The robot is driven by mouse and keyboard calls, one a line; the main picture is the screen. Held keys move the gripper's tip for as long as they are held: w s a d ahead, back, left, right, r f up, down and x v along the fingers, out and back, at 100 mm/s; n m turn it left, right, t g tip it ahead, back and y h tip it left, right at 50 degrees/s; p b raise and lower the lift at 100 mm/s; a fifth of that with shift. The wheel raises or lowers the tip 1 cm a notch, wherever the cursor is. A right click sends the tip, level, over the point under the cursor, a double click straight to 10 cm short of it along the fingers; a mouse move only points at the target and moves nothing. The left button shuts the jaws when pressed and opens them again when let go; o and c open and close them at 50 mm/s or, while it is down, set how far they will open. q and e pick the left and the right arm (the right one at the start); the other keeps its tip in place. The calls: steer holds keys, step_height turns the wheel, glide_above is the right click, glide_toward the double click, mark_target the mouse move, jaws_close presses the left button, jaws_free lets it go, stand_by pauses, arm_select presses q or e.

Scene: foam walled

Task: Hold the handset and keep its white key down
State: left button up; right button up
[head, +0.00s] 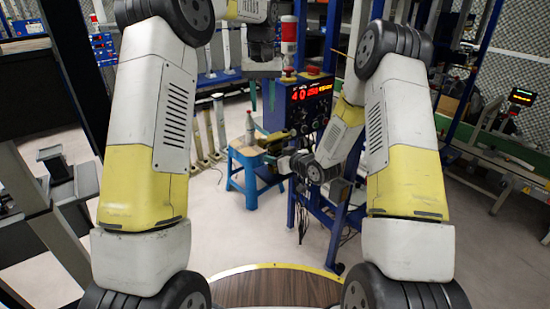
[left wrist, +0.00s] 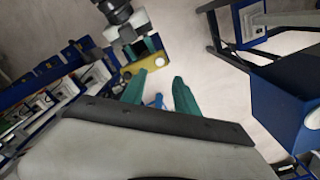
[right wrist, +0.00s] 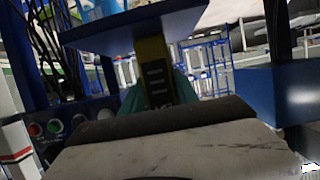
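The handset (head: 275,137) is a yellow-olive block above the blue stool in the head view. In the left wrist view the handset (left wrist: 115,78) has a small round white spot, seemingly the white key (left wrist: 131,63). My left gripper (head: 262,95) points down above the handset in the head view. Its teal fingers (left wrist: 160,92) are apart with nothing between them, and are clear of the key.
A blue stool (head: 251,185) carries a small pale upright item (head: 249,127). A control box (head: 309,105) with a red display stands just right of the grippers, on a blue frame with hanging cables. A conveyor (head: 500,145) is at the right. Pale floor lies between.

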jaws_close()
arm_select(q)
jaws_close()
stand_by(1.4)
